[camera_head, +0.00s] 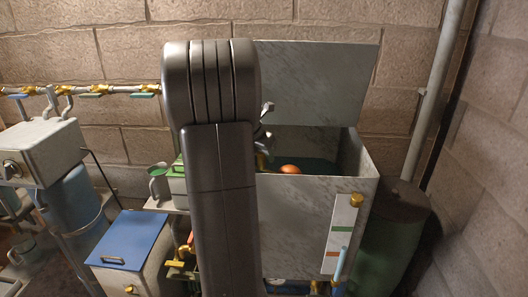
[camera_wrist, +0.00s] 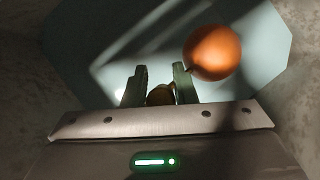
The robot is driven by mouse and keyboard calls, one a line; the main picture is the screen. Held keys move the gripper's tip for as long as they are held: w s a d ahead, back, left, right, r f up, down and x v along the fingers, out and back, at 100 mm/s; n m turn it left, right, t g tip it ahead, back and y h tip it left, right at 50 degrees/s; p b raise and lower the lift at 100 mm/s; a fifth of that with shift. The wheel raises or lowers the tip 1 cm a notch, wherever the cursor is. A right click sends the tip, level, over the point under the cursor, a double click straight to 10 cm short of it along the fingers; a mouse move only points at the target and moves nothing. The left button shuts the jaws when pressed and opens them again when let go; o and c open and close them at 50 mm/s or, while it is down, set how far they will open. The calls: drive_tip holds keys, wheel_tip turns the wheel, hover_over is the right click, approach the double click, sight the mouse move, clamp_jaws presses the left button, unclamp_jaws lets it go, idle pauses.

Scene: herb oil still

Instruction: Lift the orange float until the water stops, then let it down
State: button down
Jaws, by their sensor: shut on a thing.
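The orange float (camera_head: 290,169) shows just above the front rim of the grey metal tank (camera_head: 310,215), whose lid (camera_head: 318,85) stands raised at the back. In the wrist view the float (camera_wrist: 212,53) is a round orange ball to the upper right of my gripper (camera_wrist: 160,80), outside the fingers. My gripper is shut on a small brass-coloured piece (camera_wrist: 160,95) low between its fingers; whether this joins the float cannot be told. Pale blue-grey water (camera_wrist: 100,70) seems to lie beneath. My arm hides the tank's left part in the head view. Running water cannot be made out.
A marked strip (camera_head: 341,235) with a brass knob (camera_head: 356,199) is on the tank's front. A dark green barrel (camera_head: 392,240) and an upright pipe (camera_head: 432,100) stand right.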

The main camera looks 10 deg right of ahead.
drive_tip(key=c, duration=1.6)
unclamp_jaws()
drive_tip(key=shift+s+f, duration=0.2)
drive_tip(key=o, duration=0.5)
drive_tip(key=shift+s+r, duration=0.25)
drive_tip(key=shift+s, duration=0.2)
drive_tip(key=shift+w+a, duration=0.1)
drive_tip(key=shift+w, duration=0.2)
drive_tip(key=b+v, duration=0.1)
drive_tip(key=v, duration=1.2)
drive_tip(key=shift+s+r, duration=0.15)
drive_tip(key=shift+r, duration=0.15)
drive_tip(key=shift+a, duration=0.1)
